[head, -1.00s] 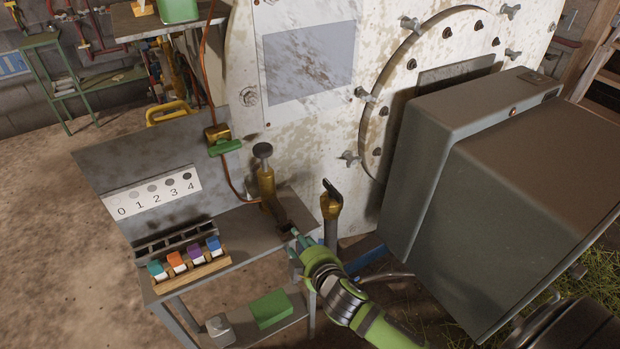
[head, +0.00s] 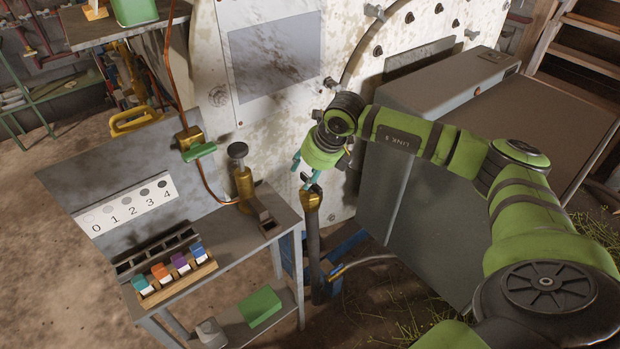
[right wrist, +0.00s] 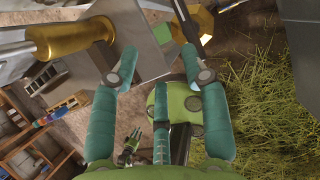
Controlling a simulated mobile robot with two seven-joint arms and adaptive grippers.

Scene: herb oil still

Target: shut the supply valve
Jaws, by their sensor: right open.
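A brass valve (head: 311,198) with a black lever stands on an upright grey pipe, right of the small bench; it looks like the supply valve. In the right wrist view the brass body (right wrist: 202,22) and the black lever (right wrist: 184,24) are by the right fingertip. My right gripper (head: 305,176) is open and empty, just above this valve, and partly hides its top. Its teal fingers also show in the right wrist view (right wrist: 158,62). Whether a finger touches the lever, I cannot tell. What looks like my left gripper (right wrist: 132,142) is small in the right wrist view.
A second brass valve with a green handle (head: 199,152) sits on a copper pipe at the left. The bench (head: 222,232) carries a brass cylinder (head: 243,182) and a rack of coloured bottles (head: 178,283). A grey cabinet (head: 445,115) stands right, behind my arm.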

